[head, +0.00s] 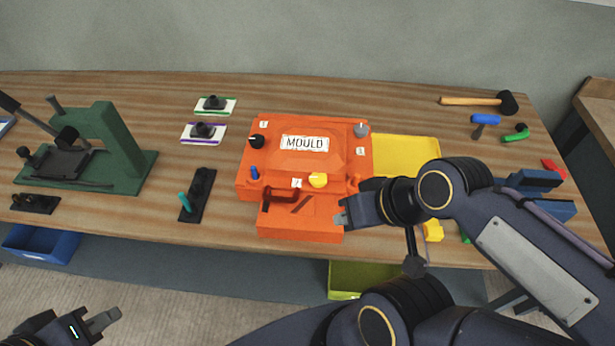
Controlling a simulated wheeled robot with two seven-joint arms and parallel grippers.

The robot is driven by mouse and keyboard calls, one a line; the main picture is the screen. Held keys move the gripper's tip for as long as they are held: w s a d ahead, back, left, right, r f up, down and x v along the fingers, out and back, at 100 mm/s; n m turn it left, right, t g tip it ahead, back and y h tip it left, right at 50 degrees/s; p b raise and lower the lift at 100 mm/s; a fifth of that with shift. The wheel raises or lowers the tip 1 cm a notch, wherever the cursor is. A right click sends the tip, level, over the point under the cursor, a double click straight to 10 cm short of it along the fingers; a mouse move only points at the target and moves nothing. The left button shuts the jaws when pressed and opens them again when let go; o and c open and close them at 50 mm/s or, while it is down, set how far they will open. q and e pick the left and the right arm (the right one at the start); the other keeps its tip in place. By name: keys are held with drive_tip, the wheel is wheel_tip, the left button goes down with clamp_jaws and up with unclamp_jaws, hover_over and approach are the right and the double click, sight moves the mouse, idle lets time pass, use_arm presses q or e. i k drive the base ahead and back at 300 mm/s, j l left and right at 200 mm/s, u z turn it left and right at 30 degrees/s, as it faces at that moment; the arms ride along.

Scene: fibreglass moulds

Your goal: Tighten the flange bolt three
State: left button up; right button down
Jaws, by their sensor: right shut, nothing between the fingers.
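The orange mould (305,160) lies on the wooden bench with a white "MOULD" label. Knob-like bolts sit round its flange: black (257,141) at back left, grey (361,130) at back right, blue (254,172) at front left, yellow (318,180) at the front. Small white number tags stand beside some; they are too small to read, so I cannot tell which is three. My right gripper (342,216) is shut and empty at the mould's front right corner; its arm hides what lies behind. My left gripper (103,321) is low at bottom left, away from the bench; its jaw gap is unclear.
A yellow tray (405,150) is partly behind my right arm. A mallet (480,101) and blue-handled tool (484,120) lie at the right. A green press (112,150) stands at the left, with a black rack (198,196) nearby. The bench's back strip is mostly free.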

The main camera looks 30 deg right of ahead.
sight(360, 129)
drive_tip(key=z, duration=1.35)
